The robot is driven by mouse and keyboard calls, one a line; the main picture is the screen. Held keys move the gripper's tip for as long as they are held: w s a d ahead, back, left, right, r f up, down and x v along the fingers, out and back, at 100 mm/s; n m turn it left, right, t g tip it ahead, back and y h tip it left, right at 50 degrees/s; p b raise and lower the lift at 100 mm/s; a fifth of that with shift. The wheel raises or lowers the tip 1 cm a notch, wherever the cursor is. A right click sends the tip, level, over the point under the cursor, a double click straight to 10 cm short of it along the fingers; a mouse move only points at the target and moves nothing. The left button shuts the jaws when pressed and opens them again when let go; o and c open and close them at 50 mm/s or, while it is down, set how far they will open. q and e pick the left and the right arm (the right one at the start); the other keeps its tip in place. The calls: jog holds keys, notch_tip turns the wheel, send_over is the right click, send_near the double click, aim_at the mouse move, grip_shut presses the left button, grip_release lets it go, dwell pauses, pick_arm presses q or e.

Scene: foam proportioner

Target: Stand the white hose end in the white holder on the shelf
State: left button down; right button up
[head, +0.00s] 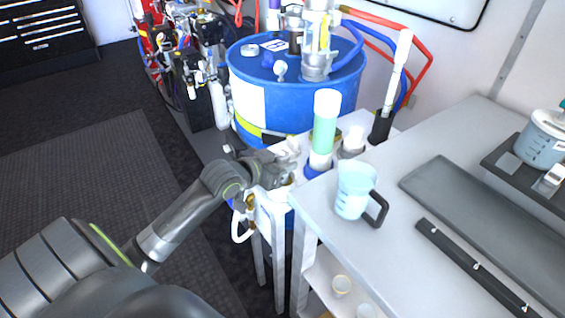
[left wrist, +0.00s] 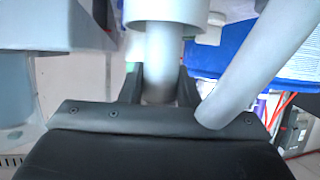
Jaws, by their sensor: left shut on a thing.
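My left gripper (head: 286,165) is at the left edge of the white shelf, just left of the green-and-white cylinder. In the left wrist view, its two dark fingers (left wrist: 160,88) are shut on a white cylindrical piece (left wrist: 162,58) with a wider white collar above; I take this to be the white hose end. In the head view the gripper mostly hides it. A thick pale tube (left wrist: 262,65) slants close beside the right finger. A short white cup-like piece (head: 353,137) on a grey base stands on the shelf and may be the white holder. My right gripper is not in view.
The green-and-white cylinder (head: 325,120) stands upright near the gripper. A clear jug (head: 352,190) with a black handle stands in front. A white wand (head: 397,70) stands in a black holder (head: 381,127) behind. A blue drum (head: 290,95) stands beyond the shelf.

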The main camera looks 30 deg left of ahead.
pick_arm(q)
jog(key=shift+s+f+b, duration=0.1)
jog(key=shift+f+b, duration=0.2)
jog(key=shift+f, duration=0.2)
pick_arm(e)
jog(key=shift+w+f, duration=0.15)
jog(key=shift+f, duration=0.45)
pick_arm(q)
jog(key=shift+p, duration=0.7)
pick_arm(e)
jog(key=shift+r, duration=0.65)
pick_arm(q)
jog(key=shift+f+b, duration=0.4)
jog(key=shift+f, duration=0.1)
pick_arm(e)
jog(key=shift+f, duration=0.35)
pick_arm(q)
jog(key=c, duration=1.3)
grip_release()
jog(key=shift+c, duration=0.2)
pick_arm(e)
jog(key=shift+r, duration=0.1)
